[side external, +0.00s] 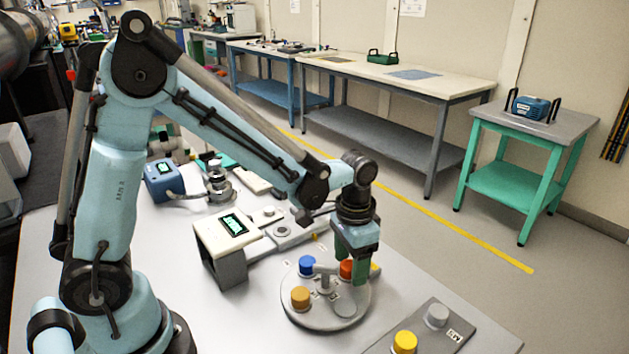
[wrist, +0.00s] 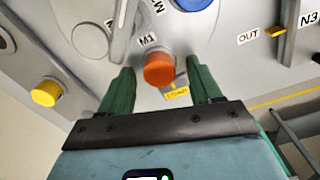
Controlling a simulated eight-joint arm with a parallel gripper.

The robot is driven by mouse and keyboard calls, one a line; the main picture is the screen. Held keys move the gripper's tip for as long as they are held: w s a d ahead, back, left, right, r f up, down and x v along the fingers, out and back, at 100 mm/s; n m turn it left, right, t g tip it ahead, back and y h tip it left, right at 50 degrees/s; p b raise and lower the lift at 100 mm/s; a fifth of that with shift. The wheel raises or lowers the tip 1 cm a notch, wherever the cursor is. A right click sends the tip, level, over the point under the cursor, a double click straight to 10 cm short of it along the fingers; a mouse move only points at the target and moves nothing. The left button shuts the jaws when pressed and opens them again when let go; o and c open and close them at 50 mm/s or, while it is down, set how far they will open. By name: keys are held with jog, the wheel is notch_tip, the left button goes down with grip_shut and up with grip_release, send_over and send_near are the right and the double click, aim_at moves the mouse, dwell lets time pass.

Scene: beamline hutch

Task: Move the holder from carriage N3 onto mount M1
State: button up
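An orange-red round holder (side external: 346,268) stands on the grey round plate (side external: 320,316). In the wrist view the holder (wrist: 160,69) is beside the label M1 (wrist: 147,40). My gripper (side external: 352,266) is low over the plate, with its green fingers on either side of the holder. In the wrist view my gripper (wrist: 160,78) shows a gap between each finger and the holder, so it is open. The holder's base is partly hidden. The label N3 (wrist: 308,18) marks a grey part at the upper right; I see no holder on its visible portion.
The plate also carries a blue cap (side external: 307,264), an amber cap (side external: 300,297) and a central post with arms. A yellow cap (side external: 404,342) and a grey cap (side external: 437,315) are on a front panel. A white box with a display (side external: 226,233) stands left of the plate.

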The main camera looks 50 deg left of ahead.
notch_tip(320, 180, up, 12)
jog(key=s+a+f+n+t, duration=0.1)
jog(key=s+a+n+t, duration=0.2)
jog(key=s+a+t, duration=0.2)
jog(key=shift+s+a+t, duration=0.3)
jog(key=shift+s+t, duration=0.8)
jog(key=shift+s, duration=0.7)
jog(key=shift+c, duration=0.2)
